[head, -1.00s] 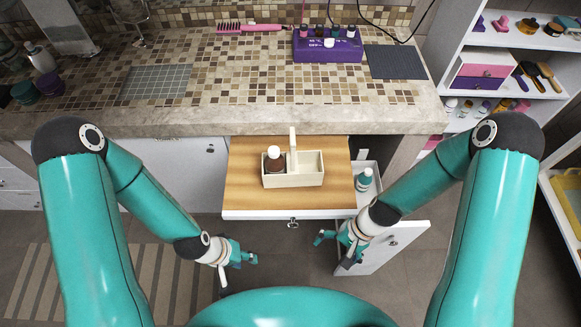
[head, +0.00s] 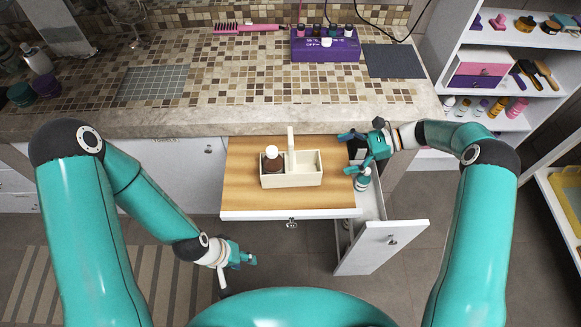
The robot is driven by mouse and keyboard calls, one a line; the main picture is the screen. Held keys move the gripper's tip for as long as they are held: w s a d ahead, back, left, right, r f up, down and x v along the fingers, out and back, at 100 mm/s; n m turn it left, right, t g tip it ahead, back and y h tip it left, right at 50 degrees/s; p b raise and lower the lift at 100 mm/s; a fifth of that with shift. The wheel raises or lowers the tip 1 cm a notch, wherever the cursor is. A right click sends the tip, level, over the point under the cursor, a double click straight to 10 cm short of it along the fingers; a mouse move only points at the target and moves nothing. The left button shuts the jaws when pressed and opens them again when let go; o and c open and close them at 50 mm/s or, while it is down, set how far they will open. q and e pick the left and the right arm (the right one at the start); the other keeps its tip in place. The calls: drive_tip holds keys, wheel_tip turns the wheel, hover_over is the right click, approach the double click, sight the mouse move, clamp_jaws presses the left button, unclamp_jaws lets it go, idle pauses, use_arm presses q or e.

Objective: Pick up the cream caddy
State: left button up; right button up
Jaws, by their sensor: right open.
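The cream caddy (head: 303,178) sits on a wooden pull-out board (head: 240,196) below the counter. It has an upright handle in its middle, and a brown bottle with a white cap (head: 272,160) stands in its left compartment. My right gripper (head: 350,152) is open to the right of the caddy, over the board's right edge, with its fingers toward the caddy and apart from it. My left gripper (head: 240,272) hangs low at the front left, in front of the board and away from the caddy. Its finger gap is hard to make out.
An open drawer (head: 385,240) right of the board holds a teal bottle with a white cap (head: 363,180), below my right gripper. The counter (head: 220,85) overhangs behind and carries a purple box (head: 325,46) and a pink brush (head: 245,28). Shelves stand at right.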

sight(306, 166)
drive_tip(key=x, duration=0.6)
drive_tip(key=shift+a+f, duration=0.1)
drive_tip(key=shift+x, duration=2.7)
drive_tip(key=shift+s, duration=0.25)
drive_tip(key=c, duration=1.1)
